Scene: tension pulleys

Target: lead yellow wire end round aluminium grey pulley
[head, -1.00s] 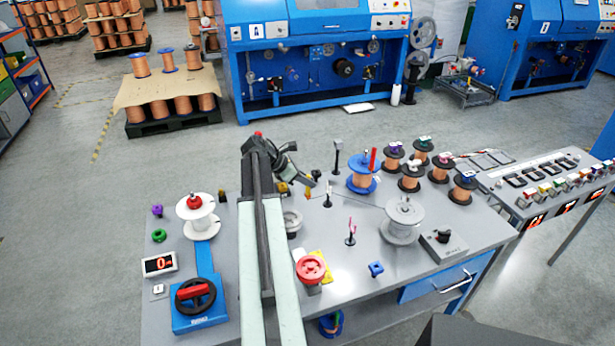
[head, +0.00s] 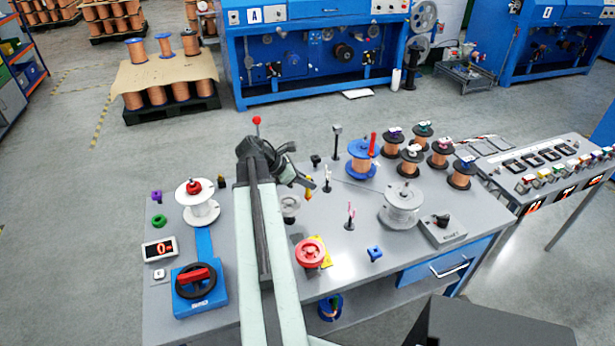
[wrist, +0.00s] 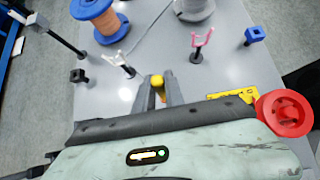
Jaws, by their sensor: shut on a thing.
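My gripper (head: 308,187) is shut on the yellow wire end (wrist: 157,82), which shows as a small yellow piece between the fingertips in the wrist view. It holds this above the table. The aluminium grey pulley (head: 289,205) stands on the table just left of and below the gripper in the head view, partly hidden by my arm. In the wrist view I cannot make it out. A thin wire runs from near the gripper toward the large grey spool (head: 402,206). The wire does not appear bent round the grey pulley.
A white forked guide (head: 327,178) and a pink forked guide (head: 349,215) stand close by. Copper spools (head: 362,160) crowd the table's back right.

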